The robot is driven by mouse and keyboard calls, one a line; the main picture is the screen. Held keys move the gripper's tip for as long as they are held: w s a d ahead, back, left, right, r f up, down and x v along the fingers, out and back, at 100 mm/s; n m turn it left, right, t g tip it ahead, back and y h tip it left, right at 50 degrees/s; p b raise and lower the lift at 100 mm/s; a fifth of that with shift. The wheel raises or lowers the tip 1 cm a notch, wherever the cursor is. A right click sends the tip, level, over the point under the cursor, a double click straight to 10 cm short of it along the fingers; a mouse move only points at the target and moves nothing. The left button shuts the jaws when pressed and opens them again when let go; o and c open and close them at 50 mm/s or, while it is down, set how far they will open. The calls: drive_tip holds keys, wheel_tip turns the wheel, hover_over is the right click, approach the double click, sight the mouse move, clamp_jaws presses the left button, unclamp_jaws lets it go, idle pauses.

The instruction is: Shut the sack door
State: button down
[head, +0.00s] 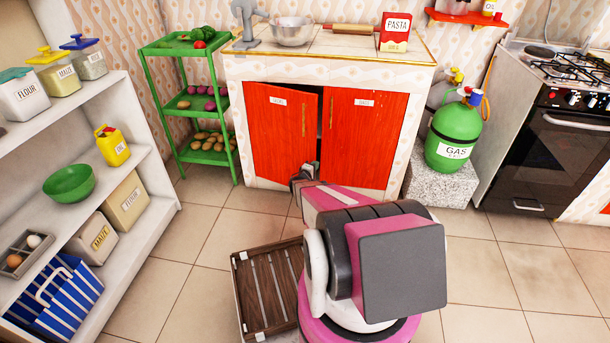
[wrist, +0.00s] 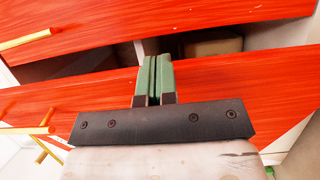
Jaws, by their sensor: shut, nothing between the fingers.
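A cabinet (head: 233,75) has two red doors with small labels, too small to read for sure. The left door (head: 275,140) stands slightly ajar, with a dark gap along its right edge. The right door (head: 365,140) looks shut or nearly so. My gripper (head: 299,172) is low in front of the left door's lower right part. In the wrist view my gripper (wrist: 154,62) has its green fingers together and empty, over the edge of one red door (wrist: 225,90). Whether the fingertips touch it is unclear. The dark inside shows beyond, with a brown thing (wrist: 213,45).
A green rack (head: 190,100) with vegetables stands left of the cabinet. A green gas bottle (head: 455,135) on a stone block (head: 440,185) stands to the right. A wooden crate (head: 265,290) lies on the floor beside my base. Tiled floor is clear before the cabinet's left side.

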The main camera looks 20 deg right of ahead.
drive_tip(key=x, duration=0.7)
drive_tip(key=shift+w+a, duration=0.25)
drive_tip(key=shift+w, duration=0.1)
drive_tip(key=shift+s+a, duration=0.1)
